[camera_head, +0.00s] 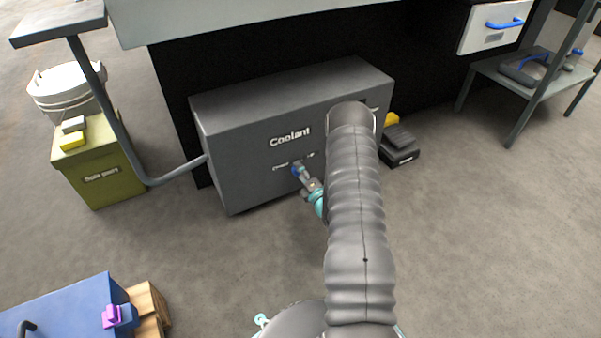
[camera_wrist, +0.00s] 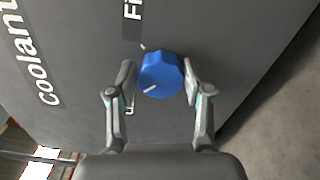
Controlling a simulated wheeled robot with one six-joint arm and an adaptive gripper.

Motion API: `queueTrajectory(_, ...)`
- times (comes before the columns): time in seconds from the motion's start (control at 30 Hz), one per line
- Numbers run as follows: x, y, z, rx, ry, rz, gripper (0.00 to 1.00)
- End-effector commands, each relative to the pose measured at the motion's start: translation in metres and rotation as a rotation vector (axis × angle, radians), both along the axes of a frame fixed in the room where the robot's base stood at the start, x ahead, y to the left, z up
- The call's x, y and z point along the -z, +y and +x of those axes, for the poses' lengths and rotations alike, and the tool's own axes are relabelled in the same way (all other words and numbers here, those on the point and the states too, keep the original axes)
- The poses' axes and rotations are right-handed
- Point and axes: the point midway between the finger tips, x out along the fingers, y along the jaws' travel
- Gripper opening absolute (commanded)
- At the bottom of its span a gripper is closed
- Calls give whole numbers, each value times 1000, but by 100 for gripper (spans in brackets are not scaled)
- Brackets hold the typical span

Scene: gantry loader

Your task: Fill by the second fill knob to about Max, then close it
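The dark grey coolant tank (camera_head: 250,130) stands low at the centre of the head view, with a "Coolant" label on its front. A blue round knob (camera_wrist: 161,74) with a white pointer line sits on that front. The pointer slants toward the lower left in the wrist view. A small white mark shows at the knob's upper left. In the head view my gripper (camera_head: 301,176) is at the tank's front.
An olive bin (camera_head: 98,165) and white bucket (camera_head: 68,88) stand left of the tank, beside a grey pipe (camera_head: 178,172). A black pedal-like box (camera_head: 400,150) lies right of it. A blue box (camera_head: 65,305) is at lower left.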

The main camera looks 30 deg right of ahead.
Motion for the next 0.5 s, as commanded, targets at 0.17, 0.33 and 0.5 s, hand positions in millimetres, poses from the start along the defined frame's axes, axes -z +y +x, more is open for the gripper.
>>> queueTrajectory(0.17,0,-1,0,2,0,0,74)
queueTrajectory(0.33,0,-2,-1,4,0,1,74)
queueTrajectory(0.5,1,-3,-8,4,1,2,74)
